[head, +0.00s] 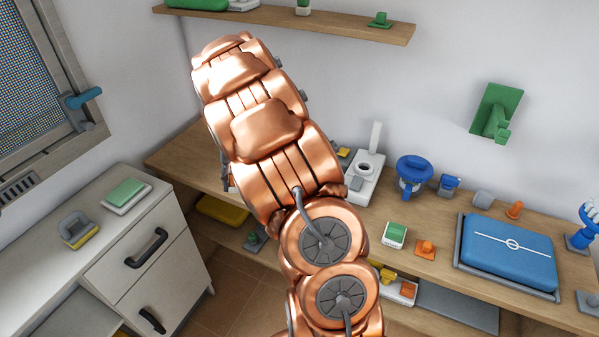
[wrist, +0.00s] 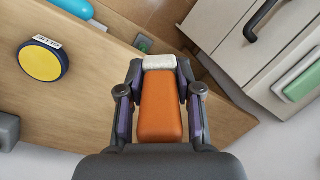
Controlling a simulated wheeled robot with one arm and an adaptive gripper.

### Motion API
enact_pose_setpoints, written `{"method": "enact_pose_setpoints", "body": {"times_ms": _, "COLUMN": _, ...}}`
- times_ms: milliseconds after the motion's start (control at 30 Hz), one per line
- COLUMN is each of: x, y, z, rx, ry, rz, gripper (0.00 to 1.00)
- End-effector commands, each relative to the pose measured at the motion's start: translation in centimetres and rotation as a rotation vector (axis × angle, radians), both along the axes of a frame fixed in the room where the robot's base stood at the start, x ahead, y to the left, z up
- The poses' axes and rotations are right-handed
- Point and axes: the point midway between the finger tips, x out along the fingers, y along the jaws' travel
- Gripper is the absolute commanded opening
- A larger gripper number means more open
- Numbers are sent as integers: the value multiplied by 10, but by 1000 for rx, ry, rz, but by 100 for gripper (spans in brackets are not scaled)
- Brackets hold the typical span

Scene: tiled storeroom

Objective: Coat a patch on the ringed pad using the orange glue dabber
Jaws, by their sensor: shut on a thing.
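My gripper (wrist: 160,78) is shut on the orange glue dabber (wrist: 161,108) in the wrist view. The dabber has an orange body between the two fingers and a white pad at its far end, (wrist: 159,62) just beyond the fingertips. The dabber's white end is over the edge of the wooden worktop and touches nothing that I can see. In the head view my arm hides the gripper and dabber. A blue pad (head: 485,255) with a white line and a small white ring at its middle lies in a grey tray (head: 457,262) at the right of the worktop.
On the worktop (head: 383,285) stand a blue funnel-like thing (head: 414,170), a green-topped box (head: 395,234) and an orange piece (head: 426,248). A yellow disc with a blue rim (wrist: 40,62) shows in the wrist view. White drawers (head: 150,265) stand at the left.

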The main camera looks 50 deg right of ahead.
Motion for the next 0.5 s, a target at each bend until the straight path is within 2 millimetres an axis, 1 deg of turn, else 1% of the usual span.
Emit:
{"method": "enact_pose_setpoints", "body": {"times_ms": 33, "x": -10, "y": -21, "z": -1, "rx": 20, "ry": -4, "rz": -75, "gripper": 0}}
{"method": "enact_pose_setpoints", "body": {"times_ms": 200, "x": -43, "y": -79, "z": 1, "rx": 84, "ry": -23, "rz": -310, "gripper": 0}}
{"method": "enact_pose_setpoints", "body": {"times_ms": 333, "x": -70, "y": -113, "z": 1, "rx": 125, "ry": -43, "rz": -464, "gripper": 0}}
{"method": "enact_pose_setpoints", "body": {"times_ms": 400, "x": -81, "y": -126, "z": 2, "rx": 142, "ry": -53, "rz": -526, "gripper": 0}}
{"method": "enact_pose_setpoints", "body": {"times_ms": 500, "x": -93, "y": -140, "z": 2, "rx": 156, "ry": -65, "rz": -590, "gripper": 0}}
